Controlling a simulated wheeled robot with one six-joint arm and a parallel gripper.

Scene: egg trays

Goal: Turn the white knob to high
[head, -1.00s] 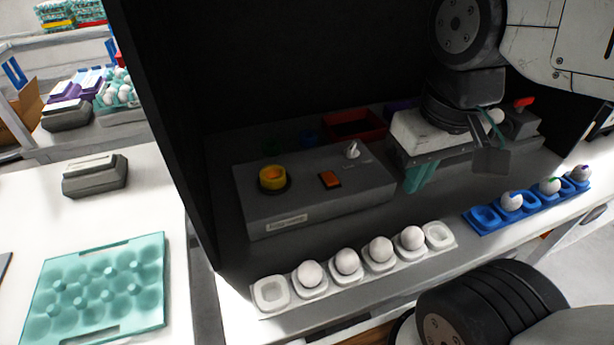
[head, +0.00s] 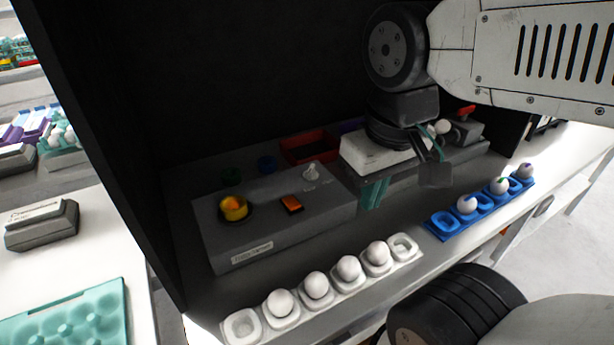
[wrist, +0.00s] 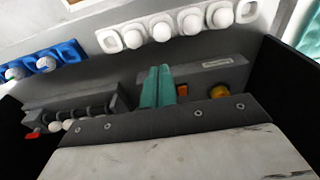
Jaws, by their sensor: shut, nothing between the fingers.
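The white knob (head: 311,172) stands on the back right of the grey control box (head: 233,255) in the head view. Its exact pointing direction is too small to tell. The box also carries a yellow round button (head: 233,208) and an orange switch (head: 291,204). In the wrist view, my gripper's fingers (wrist: 158,86) are together, beside the orange switch (wrist: 182,90) and yellow button (wrist: 219,91). The knob is not visible there.
A white egg tray (head: 404,247) with several eggs lies in front of the box, and a blue egg tray (head: 447,228) lies to its right. A red bin (head: 297,147) is behind the box. A dark wall bounds the left side.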

